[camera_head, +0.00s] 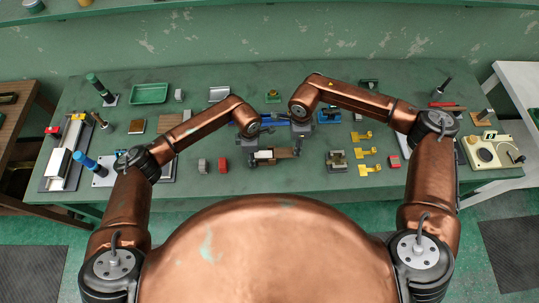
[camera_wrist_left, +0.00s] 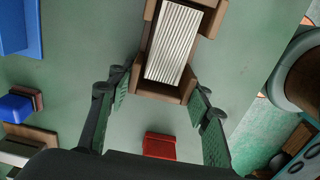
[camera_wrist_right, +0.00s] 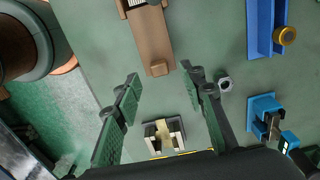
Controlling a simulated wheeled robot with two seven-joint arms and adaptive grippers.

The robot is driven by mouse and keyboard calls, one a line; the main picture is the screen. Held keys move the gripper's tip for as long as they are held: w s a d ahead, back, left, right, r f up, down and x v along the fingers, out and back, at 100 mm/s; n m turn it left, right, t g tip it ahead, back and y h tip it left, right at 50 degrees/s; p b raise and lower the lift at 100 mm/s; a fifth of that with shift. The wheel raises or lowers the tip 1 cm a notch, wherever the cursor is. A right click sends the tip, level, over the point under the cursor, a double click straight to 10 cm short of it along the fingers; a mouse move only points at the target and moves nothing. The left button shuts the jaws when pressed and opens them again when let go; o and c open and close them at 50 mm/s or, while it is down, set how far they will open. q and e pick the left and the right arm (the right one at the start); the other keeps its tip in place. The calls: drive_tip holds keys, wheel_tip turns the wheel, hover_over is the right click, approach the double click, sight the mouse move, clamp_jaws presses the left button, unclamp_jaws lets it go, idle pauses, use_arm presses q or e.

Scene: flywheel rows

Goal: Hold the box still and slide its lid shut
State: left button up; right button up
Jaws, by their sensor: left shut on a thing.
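The brown box (camera_wrist_left: 186,92) lies on the green table, with a pale ribbed area (camera_wrist_left: 175,42) showing in its open part. My left gripper (camera_wrist_left: 160,88) is shut on the box's end, one finger on each side. The brown lid (camera_wrist_right: 150,38) reaches out beyond the box at the other end and has a small raised stop near its tip. It leaves part of the box uncovered. My right gripper (camera_wrist_right: 163,80) is open and empty, its fingers apart just short of the lid's end. The head view shows both grippers only small, near the box.
A red block (camera_wrist_left: 159,146) lies close to my left gripper. A blue channel piece (camera_wrist_right: 262,28), a metal nut (camera_wrist_right: 225,84) and a grey-and-cream fixture (camera_wrist_right: 164,134) lie near my right gripper. Yellow brackets (camera_head: 367,152) stand right of the box.

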sight(282, 153)
drive_tip(key=shift+f, duration=1.95)
drive_tip(key=shift+c, duration=0.2)
drive_tip(key=c, duration=0.4)
drive_tip(key=shift+c, duration=0.2)
drive_tip(key=shift+a+r, duration=0.1)
drive_tip(key=shift+a, duration=2.45)
